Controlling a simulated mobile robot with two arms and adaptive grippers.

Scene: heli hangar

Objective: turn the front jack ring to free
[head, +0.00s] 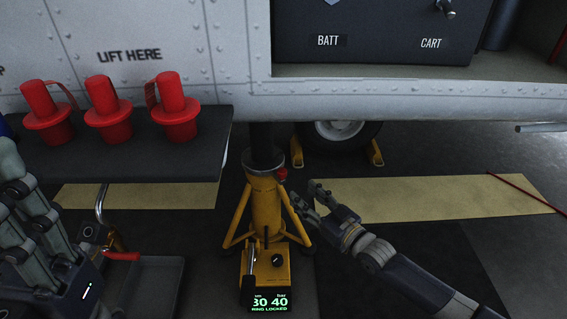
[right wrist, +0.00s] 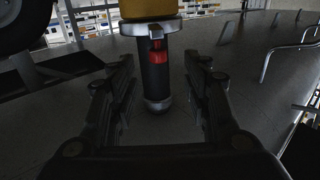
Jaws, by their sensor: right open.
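The yellow front jack (head: 266,208) stands upright under the aircraft's side. Its grey ring (head: 262,168) sits at the top of the yellow body around a dark column, with a red tab (head: 282,173) on its right. The display (head: 269,302) reads 30, 40 and RING LOCKED. My right gripper (head: 308,196) is open and empty, just right of the jack below the ring. In the right wrist view, the ring (right wrist: 150,28) and red tab (right wrist: 158,52) show ahead between the spread fingers, apart from them. My left gripper (head: 12,180) is at the left edge; its opening is unclear.
A dark shelf (head: 190,160) with red plugs (head: 108,110) stands left of the jack. A red-handled lever (head: 122,256) is below it. A wheel (head: 342,133) with yellow chocks is behind.

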